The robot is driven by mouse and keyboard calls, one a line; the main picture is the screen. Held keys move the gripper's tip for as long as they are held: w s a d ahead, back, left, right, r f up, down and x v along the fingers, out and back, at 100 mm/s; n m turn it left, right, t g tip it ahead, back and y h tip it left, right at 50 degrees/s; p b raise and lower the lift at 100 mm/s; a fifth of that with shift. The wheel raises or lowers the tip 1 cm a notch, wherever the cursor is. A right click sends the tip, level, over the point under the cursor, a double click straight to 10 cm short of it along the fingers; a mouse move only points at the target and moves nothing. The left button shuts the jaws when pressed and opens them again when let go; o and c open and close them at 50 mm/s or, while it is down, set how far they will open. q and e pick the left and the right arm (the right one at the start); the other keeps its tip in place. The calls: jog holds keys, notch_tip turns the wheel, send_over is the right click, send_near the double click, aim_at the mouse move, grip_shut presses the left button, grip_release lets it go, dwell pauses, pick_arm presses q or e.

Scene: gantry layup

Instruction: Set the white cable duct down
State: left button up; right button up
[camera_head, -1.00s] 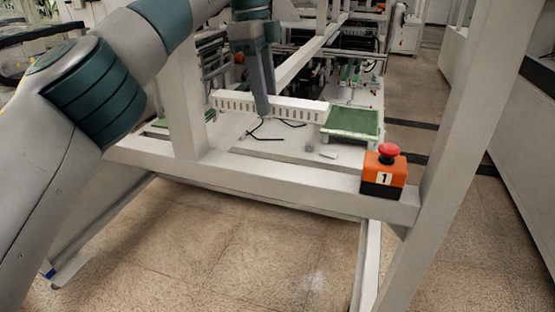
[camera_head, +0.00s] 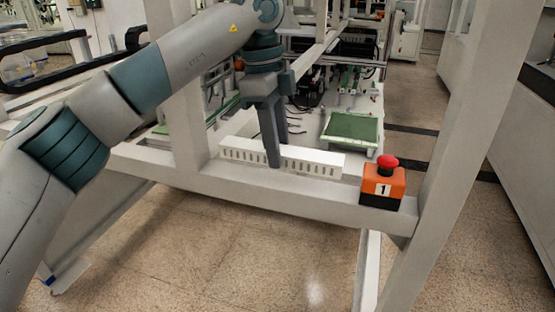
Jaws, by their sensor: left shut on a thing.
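The white cable duct (camera_head: 312,161) is a long slotted bar, lying lengthwise just behind and over the front beam of the gantry frame. My left gripper (camera_head: 277,153) points down from above and is shut on the duct near its middle, one finger in front and the other behind. The front finger hides a small part of the duct. I cannot tell whether the duct touches the surface below it or hangs slightly above. My right gripper is not in view.
An orange emergency-stop box with a red button (camera_head: 387,162) sits on the front beam (camera_head: 300,197), just right of the duct's end. A green-topped tray (camera_head: 352,128) lies behind the duct. Upright frame posts stand to the left and right.

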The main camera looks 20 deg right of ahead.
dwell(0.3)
pick_arm(q)
notch_tip(320, 180, down, 3)
jog(key=shift+r+p, duration=0.15)
jog(key=shift+p, duration=1)
jog(key=shift+f, duration=0.65)
jog(key=shift+f, duration=0.1)
jog(key=o, duration=1.1)
